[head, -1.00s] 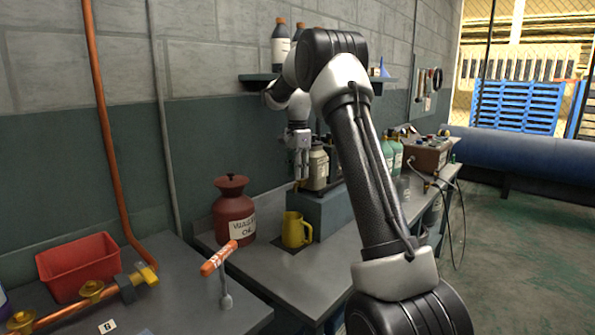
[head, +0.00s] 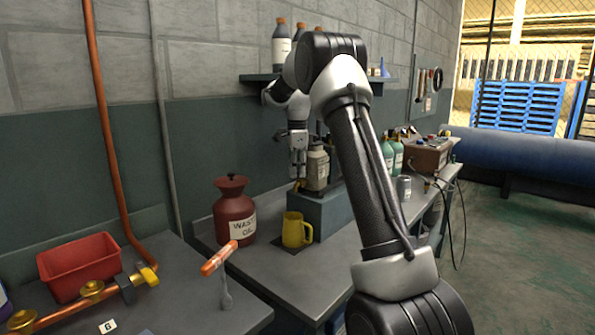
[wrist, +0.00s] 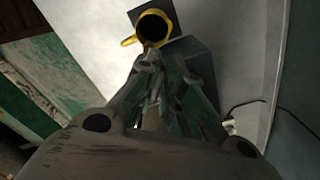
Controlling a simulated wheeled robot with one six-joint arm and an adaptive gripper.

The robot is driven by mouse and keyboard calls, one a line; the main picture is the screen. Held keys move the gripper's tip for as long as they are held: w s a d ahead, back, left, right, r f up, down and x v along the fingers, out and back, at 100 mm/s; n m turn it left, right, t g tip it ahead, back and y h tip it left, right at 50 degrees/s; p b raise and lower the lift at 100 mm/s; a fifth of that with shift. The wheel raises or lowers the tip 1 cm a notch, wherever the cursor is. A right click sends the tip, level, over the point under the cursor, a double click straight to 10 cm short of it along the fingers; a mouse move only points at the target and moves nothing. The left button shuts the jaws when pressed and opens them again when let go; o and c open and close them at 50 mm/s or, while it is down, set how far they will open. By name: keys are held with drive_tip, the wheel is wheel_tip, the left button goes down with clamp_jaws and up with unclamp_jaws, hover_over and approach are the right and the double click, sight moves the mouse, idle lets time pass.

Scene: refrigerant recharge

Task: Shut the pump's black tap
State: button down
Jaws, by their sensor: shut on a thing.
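The pump (head: 317,168) is a pale can-shaped body with dark parts beside it. It stands on a teal block (head: 322,208) on the bench. My gripper (head: 297,175) points down at the pump's left side and is closed at its tap. The black tap is hidden between my fingers and cannot be made out. A small brass-coloured spout (head: 296,186) shows just below the fingertips. In the wrist view my gripper (wrist: 165,65) has its fingers close together, with the yellow jug (wrist: 153,25) beyond them. The jug (head: 293,231) stands below the spout.
A red-brown waste oil can (head: 233,207) stands left of the jug. A shelf with bottles (head: 281,43) is above my wrist. Green bottles (head: 396,155), a metal can (head: 404,188) and a control box (head: 428,155) stand to the right. The bench front is clear.

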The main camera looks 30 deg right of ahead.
drive_tip(key=c, duration=1.5)
unclamp_jaws()
drive_tip(key=shift+c, duration=0.2)
drive_tip(key=shift+r, duration=0.15)
wheel_tip(320, 180, up, 12)
